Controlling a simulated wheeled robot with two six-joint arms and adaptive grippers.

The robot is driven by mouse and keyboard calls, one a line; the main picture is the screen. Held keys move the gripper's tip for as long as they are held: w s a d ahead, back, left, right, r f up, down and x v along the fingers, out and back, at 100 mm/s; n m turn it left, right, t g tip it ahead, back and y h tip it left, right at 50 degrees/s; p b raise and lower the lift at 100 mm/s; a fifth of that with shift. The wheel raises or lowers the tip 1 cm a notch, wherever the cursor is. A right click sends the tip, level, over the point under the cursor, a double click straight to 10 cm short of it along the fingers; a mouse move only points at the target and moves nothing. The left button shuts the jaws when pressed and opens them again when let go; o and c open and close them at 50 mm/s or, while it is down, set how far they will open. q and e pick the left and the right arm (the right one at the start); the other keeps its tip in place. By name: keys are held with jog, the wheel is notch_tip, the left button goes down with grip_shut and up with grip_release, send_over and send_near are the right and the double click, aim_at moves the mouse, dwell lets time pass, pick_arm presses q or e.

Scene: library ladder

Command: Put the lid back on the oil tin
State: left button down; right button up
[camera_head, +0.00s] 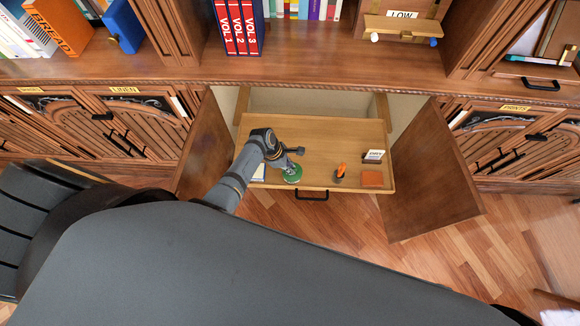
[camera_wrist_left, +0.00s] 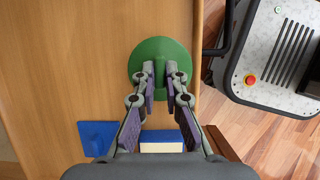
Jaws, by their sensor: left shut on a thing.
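A round green lid (camera_head: 292,173) shows near the front edge of the pulled-out wooden drawer in the head view. In the left wrist view the green lid (camera_wrist_left: 160,50) is seen from above, with a raised green grip at its middle. My left gripper (camera_wrist_left: 161,75) is shut on this grip, its fingertips on either side of it. In the head view my left gripper (camera_head: 289,161) is over the drawer and small. No oil tin can be made out; whatever is under the lid is hidden. My right gripper is not in view.
The wooden drawer (camera_head: 320,130) lies between two open cabinet doors (camera_head: 430,165). An orange-and-black item (camera_head: 340,172), a white card (camera_head: 374,155) and an orange block (camera_head: 372,179) stand to the right. A blue piece (camera_wrist_left: 97,138) and a blue-and-white block (camera_wrist_left: 161,141) lie near my gripper.

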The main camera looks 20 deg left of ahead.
pick_arm(q)
jog(key=c, duration=0.8)
grip_release()
jog(key=shift+c, duration=0.2)
notch_tip(320, 180, up, 7)
jog(key=p, duration=0.8)
jog(key=shift+r, duration=0.1)
grip_shut()
dwell(0.9)
